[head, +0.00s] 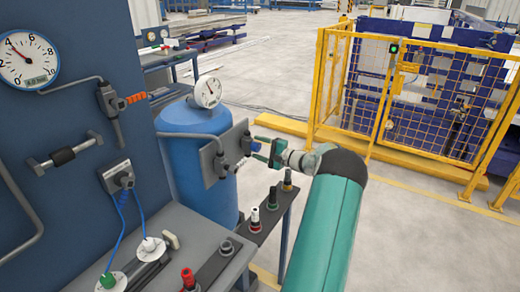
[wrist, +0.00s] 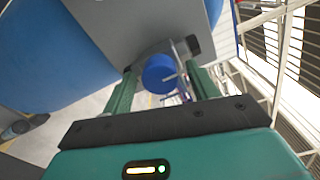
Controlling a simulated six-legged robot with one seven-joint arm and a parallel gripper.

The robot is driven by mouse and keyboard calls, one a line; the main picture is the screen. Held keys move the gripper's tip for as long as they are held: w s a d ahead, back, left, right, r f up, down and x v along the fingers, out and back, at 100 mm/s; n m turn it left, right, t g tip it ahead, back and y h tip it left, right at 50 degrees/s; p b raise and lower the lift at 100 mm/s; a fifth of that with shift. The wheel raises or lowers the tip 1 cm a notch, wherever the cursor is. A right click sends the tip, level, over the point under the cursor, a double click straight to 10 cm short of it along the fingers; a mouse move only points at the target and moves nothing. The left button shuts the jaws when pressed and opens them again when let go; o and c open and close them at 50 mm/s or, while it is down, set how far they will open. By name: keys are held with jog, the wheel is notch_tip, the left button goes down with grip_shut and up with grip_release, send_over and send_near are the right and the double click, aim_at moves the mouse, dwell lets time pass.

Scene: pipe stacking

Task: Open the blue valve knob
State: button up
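The blue valve knob (wrist: 158,74) shows in the wrist view between the two green fingers of my gripper (wrist: 162,88), in front of a grey plate (wrist: 120,30). The fingers stand apart on either side of the knob, and I cannot tell whether they touch it. In the head view, my gripper (head: 263,148) is at the right edge of the grey plate (head: 222,158) on the blue tank (head: 188,119). The knob (head: 247,144) is small there and partly hidden by the fingers.
A pressure gauge (head: 208,91) sits on top of the tank. A dark blue panel with a large gauge (head: 28,60) stands at left. A narrow bench (head: 262,228) holds several small fittings below my gripper. A yellow fence (head: 420,90) stands behind, with open floor between.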

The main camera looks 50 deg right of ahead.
jog(key=shift+s, duration=0.15)
jog(key=s+d, duration=0.1)
jog(key=s, duration=1.2)
jog(key=shift+s, duration=0.25)
jog(key=shift+d, duration=0.15)
